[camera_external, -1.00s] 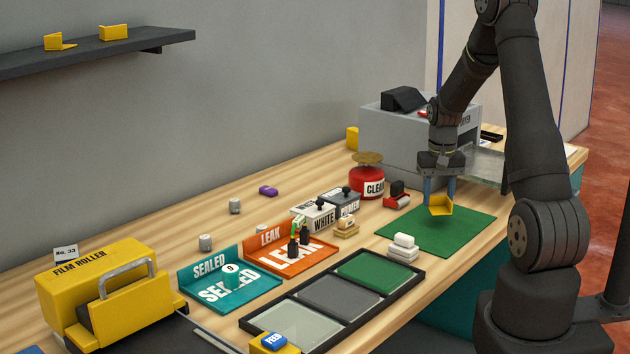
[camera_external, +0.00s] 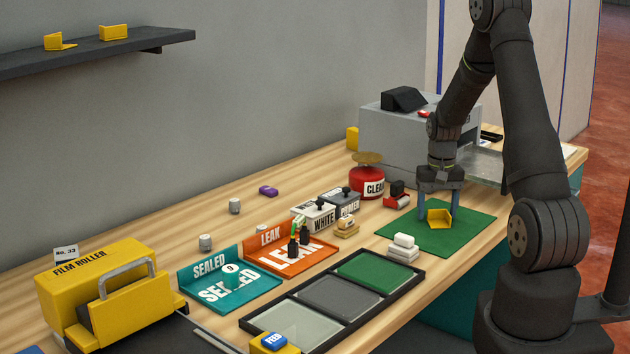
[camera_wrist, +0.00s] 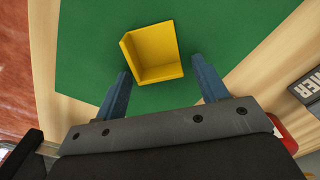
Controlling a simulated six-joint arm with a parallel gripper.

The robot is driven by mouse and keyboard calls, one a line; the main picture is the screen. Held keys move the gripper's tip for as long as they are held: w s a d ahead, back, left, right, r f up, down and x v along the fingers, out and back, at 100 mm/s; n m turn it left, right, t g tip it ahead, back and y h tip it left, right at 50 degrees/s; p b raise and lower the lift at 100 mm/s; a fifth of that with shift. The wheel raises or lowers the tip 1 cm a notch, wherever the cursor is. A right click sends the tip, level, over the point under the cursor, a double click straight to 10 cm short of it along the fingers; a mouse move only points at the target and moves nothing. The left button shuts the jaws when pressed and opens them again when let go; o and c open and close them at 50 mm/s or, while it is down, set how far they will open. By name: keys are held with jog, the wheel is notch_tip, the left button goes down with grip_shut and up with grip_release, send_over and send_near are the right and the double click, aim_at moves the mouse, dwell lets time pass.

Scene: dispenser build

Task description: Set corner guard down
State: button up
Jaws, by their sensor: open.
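The yellow corner guard (camera_external: 439,218) rests on the green mat (camera_external: 462,233) at the right part of the bench. It also shows in the wrist view (camera_wrist: 154,53), lying on the green mat (camera_wrist: 90,65) with its open inner side visible. My gripper (camera_external: 437,218) is low over the mat with its blue fingers spread, one on each side of the guard. In the wrist view, my gripper's fingertips (camera_wrist: 160,68) stand apart from the guard, with green showing between each finger and the yellow walls.
A red CLEAN canister (camera_external: 367,182) and a small red-and-black item (camera_external: 397,195) stand left of the mat. White blocks (camera_external: 403,247) sit at its front left. A grey machine (camera_external: 385,135) stands behind. The mat's right part is clear.

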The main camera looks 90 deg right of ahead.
notch_tip(320, 180, up, 12)
jog(key=shift+f, duration=0.1)
jog(key=shift+c, duration=0.7)
jog(key=shift+r, duration=0.25)
jog(key=c, duration=0.4)
jog(key=w+a+f+n+g, duration=0.2)
jog(key=w+n+g, duration=0.1)
jog(key=n, duration=0.2)
jog(key=w+a+f+n+g, duration=0.2)
jog(key=w+n+g, duration=0.1)
jog(key=w+n, duration=0.1)
jog(key=w+a+f+n+g, duration=0.2)
jog(key=w+n+g, duration=0.1)
jog(key=n, duration=0.3)
jog(key=shift+w+f, duration=0.25)
jog(key=w+n+g+h, duration=0.3)
jog(key=w+n+h, duration=0.2)
jog(key=w+n, duration=0.15)
jog(key=shift+n+g, duration=0.3)
jog(key=shift+n, duration=0.15)
jog(key=x, duration=1.1)
jog(key=shift+s+a+r, duration=0.1)
jog(key=shift+s+a, duration=0.2)
jog(key=shift+s, duration=0.05)
jog(key=shift+f+x, duration=0.1)
jog(key=shift+x, duration=1.3)
jog(key=shift+f+x, duration=0.15)
jog(key=shift+x, duration=1.3)
